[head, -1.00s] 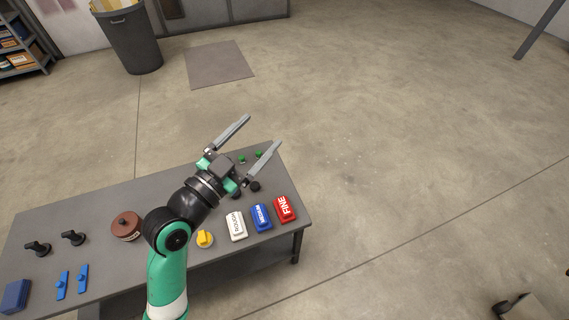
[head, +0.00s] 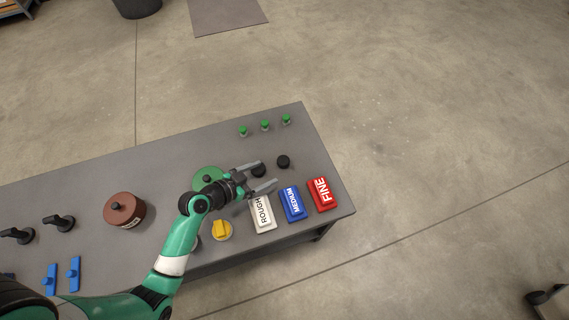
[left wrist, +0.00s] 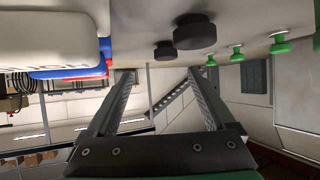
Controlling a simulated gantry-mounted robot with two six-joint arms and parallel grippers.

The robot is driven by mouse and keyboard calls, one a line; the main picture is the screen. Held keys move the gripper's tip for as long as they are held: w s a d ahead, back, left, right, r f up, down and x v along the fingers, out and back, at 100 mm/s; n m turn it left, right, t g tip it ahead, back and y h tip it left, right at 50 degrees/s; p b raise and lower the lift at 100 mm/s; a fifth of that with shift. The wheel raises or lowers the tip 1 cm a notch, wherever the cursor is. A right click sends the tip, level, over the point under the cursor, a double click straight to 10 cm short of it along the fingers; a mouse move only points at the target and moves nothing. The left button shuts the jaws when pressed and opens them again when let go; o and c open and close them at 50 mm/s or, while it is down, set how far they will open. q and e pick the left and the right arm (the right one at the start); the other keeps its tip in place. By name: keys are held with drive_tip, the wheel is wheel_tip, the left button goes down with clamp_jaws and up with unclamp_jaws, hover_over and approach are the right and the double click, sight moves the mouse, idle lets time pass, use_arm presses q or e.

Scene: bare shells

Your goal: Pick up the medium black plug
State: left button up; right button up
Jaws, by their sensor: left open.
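Two round black plugs stand on the grey table: one (head: 258,171) by the fingers of my left gripper (head: 267,174), partly covered by a finger, and one (head: 283,161) farther right. The frames do not clearly tell which is the medium one, and the gripper may hide another. In the left wrist view, which shows the table upside down, a nearer, larger-looking plug (left wrist: 195,36) and a farther one (left wrist: 165,50) appear beyond the fingers (left wrist: 160,75). My left gripper is open and empty, pointing right. The right gripper is not in view.
White ROUGH (head: 262,212), blue MEDIUM (head: 294,203) and red FINE (head: 322,194) blocks lie along the front edge. Several green-topped pieces (head: 265,125) stand behind. A green disc (head: 207,175), yellow knob (head: 222,230) and brown pot (head: 124,209) are left.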

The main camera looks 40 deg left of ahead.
sight(283, 160)
use_arm(q)
drive_tip(key=b+x, duration=0.2)
drive_tip(key=x, duration=0.3)
drive_tip(key=shift+w+f+b, duration=0.2)
drive_tip(key=shift+w+b, duration=0.1)
drive_tip(key=shift+w, duration=0.05)
drive_tip(key=shift+w+a, duration=0.2)
drive_tip(key=shift+w, duration=0.15)
drive_tip(key=shift+w+f, duration=0.15)
drive_tip(key=b+x, duration=0.3)
drive_tip(key=x, duration=0.1)
drive_tip(key=shift+w+a, duration=0.15)
drive_tip(key=shift+a, duration=0.15)
drive_tip(key=shift+w, duration=0.35)
drive_tip(key=shift+c, duration=0.4)
clamp_jaws()
drive_tip(key=shift+r+p, duration=0.4)
drive_tip(key=shift+r, duration=0.25)
wheel_tip(283, 160, up, 3)
drive_tip(key=shift+f+p, duration=0.1)
drive_tip(key=shift+p, duration=0.75)
drive_tip(key=s+d+r+p, duration=0.7)
drive_tip(key=d+r+p, duration=0.1)
drive_tip(key=d, duration=0.4)
drive_tip(key=shift+r, duration=0.6)
